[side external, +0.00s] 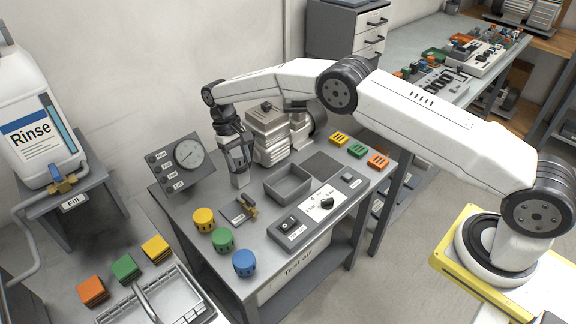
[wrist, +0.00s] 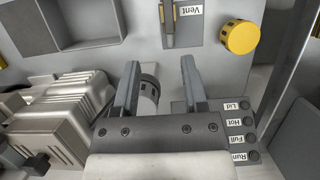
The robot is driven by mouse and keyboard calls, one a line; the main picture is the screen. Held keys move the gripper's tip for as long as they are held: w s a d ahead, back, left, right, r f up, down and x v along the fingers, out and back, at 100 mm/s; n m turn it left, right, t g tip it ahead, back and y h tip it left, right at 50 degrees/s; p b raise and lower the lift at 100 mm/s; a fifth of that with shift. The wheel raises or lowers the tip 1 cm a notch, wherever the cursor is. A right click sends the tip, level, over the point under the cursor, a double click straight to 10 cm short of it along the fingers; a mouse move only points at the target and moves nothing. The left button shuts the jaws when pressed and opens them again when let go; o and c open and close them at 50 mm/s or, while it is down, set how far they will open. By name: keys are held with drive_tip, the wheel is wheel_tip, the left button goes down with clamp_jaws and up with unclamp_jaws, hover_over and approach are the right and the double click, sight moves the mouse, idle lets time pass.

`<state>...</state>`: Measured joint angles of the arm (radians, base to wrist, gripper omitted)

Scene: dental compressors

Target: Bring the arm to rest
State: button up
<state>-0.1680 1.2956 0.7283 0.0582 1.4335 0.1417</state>
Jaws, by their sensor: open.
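My gripper (side external: 239,173) hangs pointing down at the back left of the grey test bench (side external: 225,275), between the gauge panel and the compressor. In the wrist view its two fingers (wrist: 160,85) are apart, with nothing clearly held between them. A grey cylindrical part (wrist: 149,92) shows behind the left finger; I cannot tell how far below it lies. My white arm reaches across the bench from its base at the right.
Near my gripper are the gauge panel (side external: 181,163), compressor (side external: 268,135), grey tray (side external: 289,183) and Vent valve (side external: 243,209). Yellow (side external: 204,219), green (side external: 223,240) and blue (side external: 244,263) knobs line the front left. A Rinse jug (side external: 35,115) stands at far left.

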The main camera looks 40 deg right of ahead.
drive_tip(key=s+d+r+t, duration=0.2)
drive_tip(key=s+d+r, duration=0.15)
drive_tip(key=r, duration=0.25)
drive_tip(key=s+d+r+t, duration=0.2)
drive_tip(key=s+d, duration=0.1)
drive_tip(key=s, duration=0.9)
drive_tip(key=s+d+r+t, duration=0.2)
drive_tip(key=s+d, duration=0.2)
drive_tip(key=s, duration=0.9)
drive_tip(key=shift+s+r, duration=0.15)
drive_tip(key=shift+r, duration=0.2)
